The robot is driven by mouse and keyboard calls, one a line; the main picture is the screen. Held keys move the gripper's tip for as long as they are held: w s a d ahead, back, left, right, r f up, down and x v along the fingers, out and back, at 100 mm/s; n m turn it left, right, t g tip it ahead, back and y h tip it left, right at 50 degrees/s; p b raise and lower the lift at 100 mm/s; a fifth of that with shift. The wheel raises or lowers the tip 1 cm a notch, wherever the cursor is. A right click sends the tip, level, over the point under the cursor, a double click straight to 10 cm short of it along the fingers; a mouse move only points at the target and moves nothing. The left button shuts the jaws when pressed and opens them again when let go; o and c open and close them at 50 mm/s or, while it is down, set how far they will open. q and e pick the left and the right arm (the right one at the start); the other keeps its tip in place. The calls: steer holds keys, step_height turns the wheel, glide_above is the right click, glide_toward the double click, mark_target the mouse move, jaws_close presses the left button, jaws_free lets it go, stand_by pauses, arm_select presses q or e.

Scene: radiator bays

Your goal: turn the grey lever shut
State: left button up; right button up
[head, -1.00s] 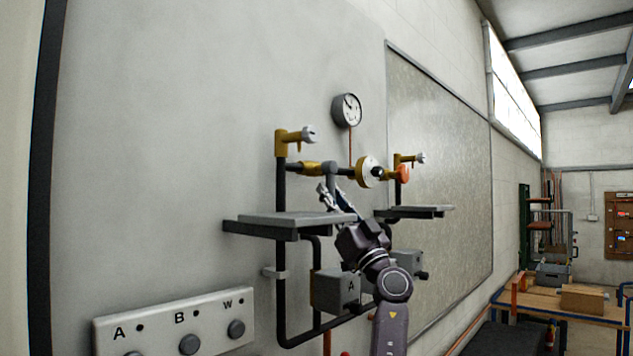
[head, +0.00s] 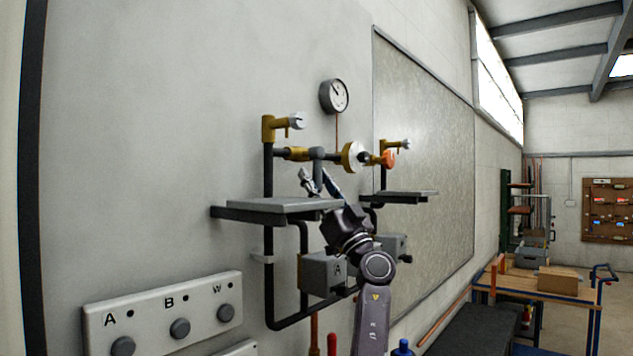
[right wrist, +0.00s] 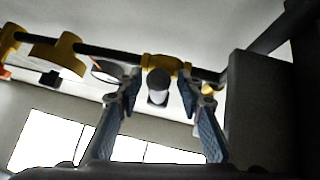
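The grey lever (head: 317,158) hangs from a brass valve on the horizontal pipe below the gauge in the head view. In the right wrist view it is a grey, round-ended handle (right wrist: 158,86) under a yellow valve body (right wrist: 166,64). My right gripper (head: 315,177) is raised just below the lever in the head view. In the right wrist view its two blue-padded fingers (right wrist: 160,88) stand apart, one on each side of the lever, with visible gaps. I cannot tell how deep the lever sits between them. My left gripper is not in view.
A grey shelf (head: 285,205) is just left of my right gripper, and a second shelf (head: 405,196) lies to its right. An orange knob (head: 388,159) and a round brass wheel (head: 352,157) are right of the lever. A gauge (head: 334,96) is above.

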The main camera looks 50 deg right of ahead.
steer(key=shift+s, duration=0.1)
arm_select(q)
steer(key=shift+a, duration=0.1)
arm_select(e)
steer(key=v, duration=1.2)
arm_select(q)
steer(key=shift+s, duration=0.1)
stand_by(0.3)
